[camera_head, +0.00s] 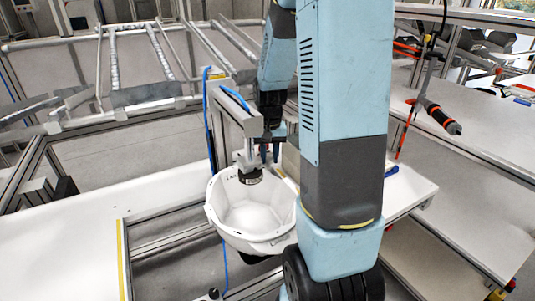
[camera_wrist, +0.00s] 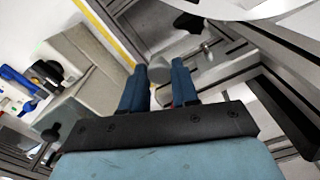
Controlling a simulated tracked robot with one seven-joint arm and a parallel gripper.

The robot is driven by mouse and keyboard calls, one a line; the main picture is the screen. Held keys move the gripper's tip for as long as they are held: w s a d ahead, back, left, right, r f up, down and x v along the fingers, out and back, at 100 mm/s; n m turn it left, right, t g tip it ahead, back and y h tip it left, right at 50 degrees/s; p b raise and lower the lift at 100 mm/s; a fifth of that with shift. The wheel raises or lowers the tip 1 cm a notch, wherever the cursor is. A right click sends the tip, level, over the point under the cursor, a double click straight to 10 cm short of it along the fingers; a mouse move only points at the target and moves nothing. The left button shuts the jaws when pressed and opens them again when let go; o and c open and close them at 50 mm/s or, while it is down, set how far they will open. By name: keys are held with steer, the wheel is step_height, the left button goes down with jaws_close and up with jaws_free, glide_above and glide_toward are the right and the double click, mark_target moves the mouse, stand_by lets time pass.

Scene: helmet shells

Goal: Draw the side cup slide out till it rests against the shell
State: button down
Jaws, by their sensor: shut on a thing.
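The white helmet shell (camera_head: 232,228) hangs open side up in the head view, with a black cup (camera_head: 250,177) on a grey post inside its far rim. In the wrist view part of the white shell (camera_wrist: 285,10) shows at the top right. My gripper (camera_head: 270,152) points down just behind the shell's far rim. In the wrist view its two blue fingers (camera_wrist: 160,72) stand a little apart, shut on a grey piece between them, apparently part of the side cup slide; its outline is mostly hidden. A black knob (camera_wrist: 187,22) on a metal stem shows beyond the fingertips.
A grey block (camera_wrist: 92,98) stands left of my fingers in the wrist view. A metal overhead arm (camera_head: 236,110) with a blue hose rises over the shell. Metal frame rails (camera_head: 160,245) run beside it. A white bench (camera_head: 65,235) lies at left, mostly clear.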

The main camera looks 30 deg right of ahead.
steer(key=shift+s, duration=0.2)
steer(key=c, duration=0.8)
jaws_free()
steer(key=shift+c, duration=0.2)
steer(key=shift+r, duration=0.15)
step_height(320, 180, up, 14)
steer(key=shift+f, duration=0.25)
